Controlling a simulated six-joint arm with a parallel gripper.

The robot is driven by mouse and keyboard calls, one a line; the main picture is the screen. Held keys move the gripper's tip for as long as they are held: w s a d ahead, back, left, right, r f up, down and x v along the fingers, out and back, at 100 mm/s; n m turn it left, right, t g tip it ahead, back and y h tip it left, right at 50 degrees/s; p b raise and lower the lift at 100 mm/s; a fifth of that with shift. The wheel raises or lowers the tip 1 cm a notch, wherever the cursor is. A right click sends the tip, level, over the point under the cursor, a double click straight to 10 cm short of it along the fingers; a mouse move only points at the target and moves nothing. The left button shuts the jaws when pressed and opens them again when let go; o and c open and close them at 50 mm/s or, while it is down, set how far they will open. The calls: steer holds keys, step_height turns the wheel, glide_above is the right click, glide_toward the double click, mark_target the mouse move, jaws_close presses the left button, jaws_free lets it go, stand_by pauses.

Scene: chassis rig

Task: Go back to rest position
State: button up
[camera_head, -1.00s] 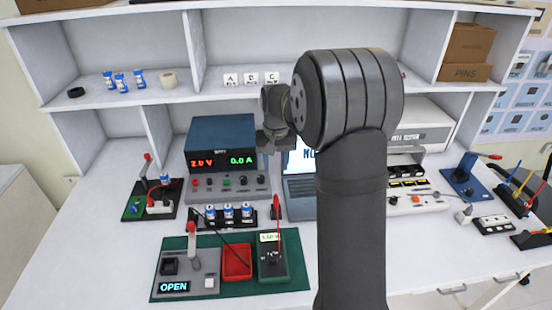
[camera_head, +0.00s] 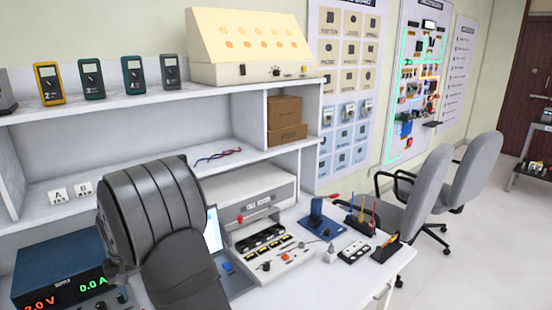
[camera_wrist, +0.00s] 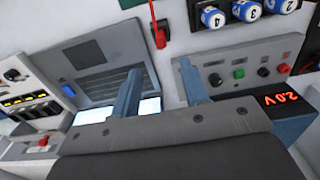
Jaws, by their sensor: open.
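My gripper (camera_wrist: 160,90) shows in the wrist view with its two fingers apart and nothing between them. It hangs above the bench, between the laptop (camera_wrist: 105,80) and the power supply (camera_wrist: 240,85). In the head view my arm blocks the gripper and part of the laptop (camera_head: 213,232). The power supply (camera_head: 60,270) stands at the lower left, with red and green digits lit.
A grey test unit (camera_head: 250,190) and a panel with dark slots (camera_head: 265,240) stand right of my arm. Pen holders and a power strip (camera_head: 354,251) lie near the bench's right end. Chairs (camera_head: 430,185) stand beyond. Multimeters (camera_head: 90,78) line the top shelf.

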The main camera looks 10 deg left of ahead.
step_height(320, 180, down, 12)
steer(key=shift+r, duration=0.3)
stand_by(0.3)
step_height(320, 180, up, 18)
steer(key=f, duration=0.1)
step_height(320, 180, down, 17)
steer(key=shift+r, duration=0.1)
steer(key=shift+w+a+r, duration=0.1)
steer(key=shift+r, duration=0.1)
step_height(320, 180, up, 4)
steer(key=shift+r, duration=0.25)
stand_by(0.6)
